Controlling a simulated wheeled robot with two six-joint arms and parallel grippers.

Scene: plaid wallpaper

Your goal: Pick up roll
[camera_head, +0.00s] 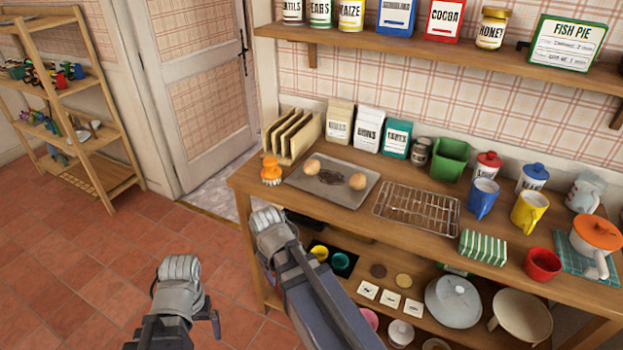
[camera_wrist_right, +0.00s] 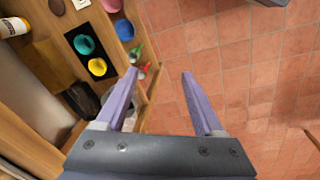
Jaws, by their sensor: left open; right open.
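Two round brown rolls lie on a grey baking tray (camera_head: 340,197) on the wooden counter: one roll (camera_head: 312,165) at its back left, another roll (camera_head: 357,181) at its right. A dark patch lies between them. My left gripper (camera_head: 172,326) is low over the floor at lower left, well apart from the tray; it is open. My right arm reaches up in front of the counter's left end, but its jaws are hidden in the head view. In the right wrist view my right gripper (camera_wrist_right: 160,76) is open and empty, above the floor beside the lower shelf. No roll shows there.
A wire rack (camera_head: 418,208) lies right of the tray, and an orange-topped brush (camera_head: 271,171) stands left of it. A wooden rack (camera_head: 291,138) and packets stand behind. Mugs and a green-striped box (camera_head: 482,247) fill the right side. The floor (camera_head: 60,270) at left is clear.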

